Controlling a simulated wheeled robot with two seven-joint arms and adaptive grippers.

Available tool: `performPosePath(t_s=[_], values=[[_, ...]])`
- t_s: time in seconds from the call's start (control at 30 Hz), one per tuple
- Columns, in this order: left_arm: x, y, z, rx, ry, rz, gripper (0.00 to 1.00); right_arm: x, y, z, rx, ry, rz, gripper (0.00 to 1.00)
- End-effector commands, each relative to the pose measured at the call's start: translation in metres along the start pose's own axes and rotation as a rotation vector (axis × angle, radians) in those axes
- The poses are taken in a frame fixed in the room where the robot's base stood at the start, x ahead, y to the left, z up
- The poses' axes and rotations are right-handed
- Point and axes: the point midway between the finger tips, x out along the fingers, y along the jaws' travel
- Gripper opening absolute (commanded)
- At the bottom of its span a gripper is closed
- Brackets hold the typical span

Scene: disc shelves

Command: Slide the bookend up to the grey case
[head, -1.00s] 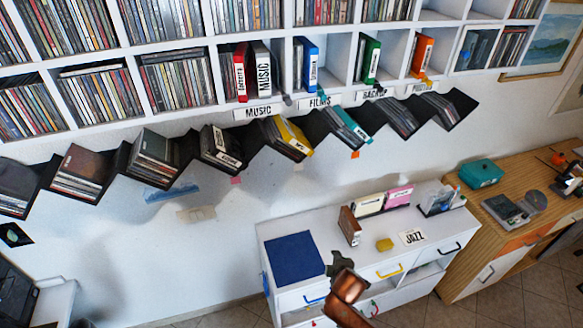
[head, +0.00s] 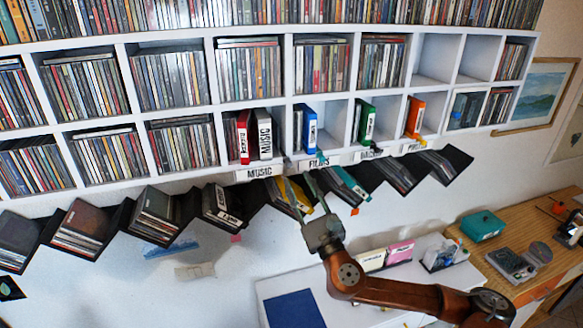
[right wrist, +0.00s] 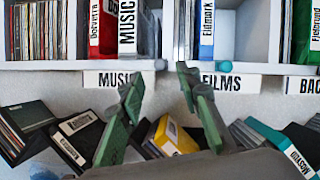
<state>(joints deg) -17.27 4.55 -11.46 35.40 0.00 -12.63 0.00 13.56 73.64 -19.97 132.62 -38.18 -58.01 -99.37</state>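My right gripper (head: 296,182) is raised in front of the shelf's lower edge, between the MUSIC and FILMS labels. In the right wrist view its green-grey fingers (right wrist: 160,82) are spread, with nothing between them. Above stands a case with a white MUSIC spine and greyish side (right wrist: 127,28), beside a red case (right wrist: 102,28). I cannot tell whether it is the grey case. My left gripper is not in view.
A blue case (head: 309,128) stands in the FILMS compartment, with green (head: 366,121) and orange (head: 415,116) cases farther right. A black zigzag rack (head: 250,205) with discs runs close below. A white cabinet (head: 262,295) stands lower down.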

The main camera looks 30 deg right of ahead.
Motion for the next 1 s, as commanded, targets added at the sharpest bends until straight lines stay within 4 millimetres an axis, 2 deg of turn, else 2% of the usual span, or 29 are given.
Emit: performPosePath(t_s=[0.2, 0.4, 0.73, 1.0], values=[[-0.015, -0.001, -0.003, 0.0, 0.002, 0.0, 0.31, 0.037, -0.001, 0.003, 0.004, -0.001, -0.002, 0.31], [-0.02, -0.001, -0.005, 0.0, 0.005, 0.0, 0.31, 0.057, -0.001, 0.001, 0.005, 0.001, -0.002, 0.31], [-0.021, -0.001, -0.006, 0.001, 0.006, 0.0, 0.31, 0.06, 0.0, -0.001, 0.006, 0.003, -0.001, 0.31], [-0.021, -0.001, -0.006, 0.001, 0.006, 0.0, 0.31, 0.06, -0.001, -0.001, 0.006, 0.003, -0.001, 0.13]])
